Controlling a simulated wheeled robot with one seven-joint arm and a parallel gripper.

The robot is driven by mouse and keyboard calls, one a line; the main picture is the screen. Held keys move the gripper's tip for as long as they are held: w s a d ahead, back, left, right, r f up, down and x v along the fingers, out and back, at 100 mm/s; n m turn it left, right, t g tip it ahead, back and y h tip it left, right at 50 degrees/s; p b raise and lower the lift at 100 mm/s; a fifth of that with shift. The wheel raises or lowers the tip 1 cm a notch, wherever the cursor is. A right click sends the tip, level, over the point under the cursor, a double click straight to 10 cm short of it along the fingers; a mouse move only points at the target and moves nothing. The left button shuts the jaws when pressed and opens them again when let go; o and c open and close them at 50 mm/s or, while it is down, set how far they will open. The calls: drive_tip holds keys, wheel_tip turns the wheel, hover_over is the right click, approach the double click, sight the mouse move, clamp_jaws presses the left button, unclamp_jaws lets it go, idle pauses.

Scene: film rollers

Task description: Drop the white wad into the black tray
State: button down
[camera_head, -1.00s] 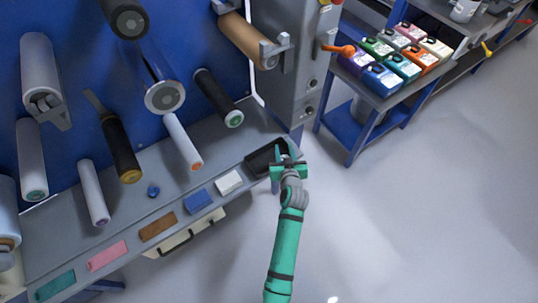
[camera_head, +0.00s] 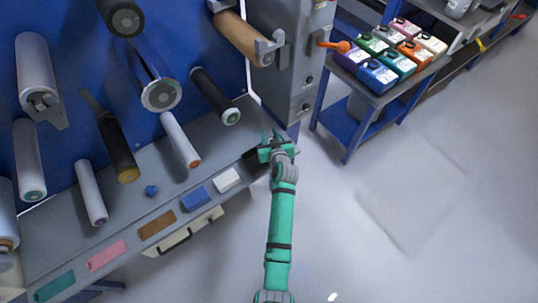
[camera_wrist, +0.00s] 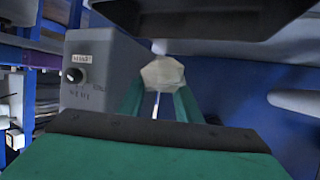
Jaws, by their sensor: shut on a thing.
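My gripper (camera_head: 272,139) is at the right end of the grey ledge, over or beside the black tray (camera_head: 252,160). Its green fingers (camera_wrist: 158,100) are shut on a pale, faceted white wad (camera_wrist: 162,72) at their tips in the wrist view. In the head view the wad cannot be made out. The tray is partly hidden behind my gripper there. A dark tray-like shape (camera_wrist: 200,18) fills the top of the wrist view, apart from the wad. I cannot tell the exact height of the wad over the tray.
A grey machine column (camera_head: 293,70) stands close behind my gripper.

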drive_tip(key=shift+f, duration=0.35)
drive_tip(key=c, duration=1.2)
unclamp_jaws()
drive_tip(key=v, duration=1.1)
drive_tip(key=shift+w, duration=0.1)
